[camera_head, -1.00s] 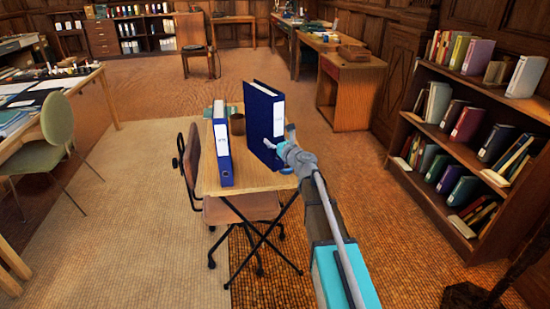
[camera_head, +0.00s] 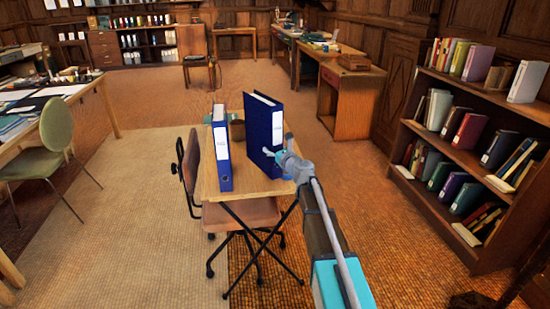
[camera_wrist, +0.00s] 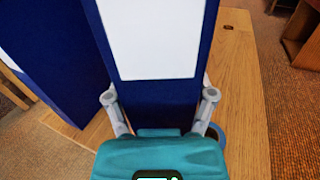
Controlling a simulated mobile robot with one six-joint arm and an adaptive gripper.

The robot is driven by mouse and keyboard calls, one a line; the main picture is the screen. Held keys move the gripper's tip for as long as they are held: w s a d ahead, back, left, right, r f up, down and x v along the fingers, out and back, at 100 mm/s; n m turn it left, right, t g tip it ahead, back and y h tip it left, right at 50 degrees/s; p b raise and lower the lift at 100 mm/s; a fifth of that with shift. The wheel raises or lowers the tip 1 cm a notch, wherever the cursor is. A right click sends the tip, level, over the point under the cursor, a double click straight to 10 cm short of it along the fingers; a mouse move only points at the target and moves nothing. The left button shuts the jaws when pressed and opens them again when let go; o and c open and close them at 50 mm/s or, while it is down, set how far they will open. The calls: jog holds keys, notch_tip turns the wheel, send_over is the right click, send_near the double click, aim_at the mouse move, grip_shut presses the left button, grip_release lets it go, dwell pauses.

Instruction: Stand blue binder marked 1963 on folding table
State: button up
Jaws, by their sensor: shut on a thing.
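A large blue binder (camera_head: 264,130) with a white spine label stands upright over the right part of the folding table (camera_head: 209,188). Its marking is too small to read. My gripper (camera_head: 283,158) is shut on its spine from the right. In the wrist view, the fingers (camera_wrist: 160,103) flank the spine of the held binder (camera_wrist: 155,103) below its blank-looking white label. Its lower edge is hidden there, and I cannot tell whether it touches the tabletop. Another blue binder (camera_head: 221,150) stands upright on the left of the table, apart from the held one.
A dark brown cup (camera_head: 237,130) stands behind, between the binders. A blue curved thing (camera_wrist: 219,134) shows beside my gripper, mostly hidden. A chair (camera_head: 190,165) stands at the table's left.

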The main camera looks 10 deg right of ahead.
jog(key=shift+w+f+b, duration=0.4)
jog(key=shift+f+b, duration=0.15)
jog(key=shift+f, duration=0.15)
notch_tip(320, 180, down, 2)
jog(key=shift+s+f+b, duration=0.1)
jog(key=shift+f+b, duration=0.15)
jog(key=shift+b, duration=1)
jog(key=o, duration=1.3)
jog(key=shift+c, duration=0.2)
jog(key=shift+s, duration=0.15)
jog(key=v, duration=1.1)
jog(key=shift+s, duration=0.35)
jog(key=shift+d+r, duration=0.1)
